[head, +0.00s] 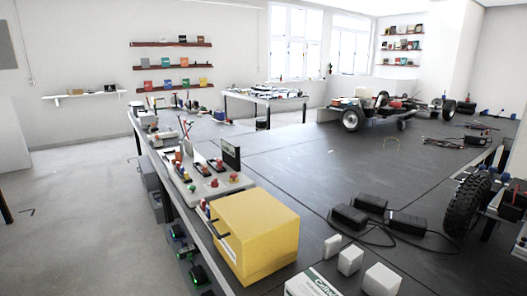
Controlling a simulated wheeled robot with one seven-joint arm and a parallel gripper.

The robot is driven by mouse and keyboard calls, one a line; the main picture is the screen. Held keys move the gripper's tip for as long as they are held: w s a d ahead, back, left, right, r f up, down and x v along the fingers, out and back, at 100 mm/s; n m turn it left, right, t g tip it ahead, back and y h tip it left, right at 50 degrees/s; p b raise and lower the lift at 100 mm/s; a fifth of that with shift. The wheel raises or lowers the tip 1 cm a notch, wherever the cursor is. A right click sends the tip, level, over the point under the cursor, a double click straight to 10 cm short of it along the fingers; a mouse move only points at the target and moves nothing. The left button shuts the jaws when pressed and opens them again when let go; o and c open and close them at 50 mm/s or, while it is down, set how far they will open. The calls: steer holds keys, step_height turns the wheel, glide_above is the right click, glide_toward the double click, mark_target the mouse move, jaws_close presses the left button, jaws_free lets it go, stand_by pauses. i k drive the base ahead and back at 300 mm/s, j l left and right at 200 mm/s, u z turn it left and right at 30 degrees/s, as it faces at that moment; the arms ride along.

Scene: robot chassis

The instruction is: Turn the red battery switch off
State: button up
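A grey panel (240,186) with several small switches and knobs lies on the dark table, left of centre, behind a yellow box. A red round knob (234,177) sits at its right side and another red knob (214,183) stands to its left. I cannot tell which of these is the battery switch, or its position. A wheeled chassis (380,108) at the back of the table also carries small red parts, too small to make out. My gripper is not in view.
The yellow box (258,235) stands at the table's near left edge. Black power bricks (348,216) with cables, white blocks (350,260) and a large black tyre (466,206) occupy the near right. The table's middle is mostly clear. Open floor (75,220) lies left.

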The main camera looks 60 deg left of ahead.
mark_target(214, 184)
steer(key=u, duration=1.85)
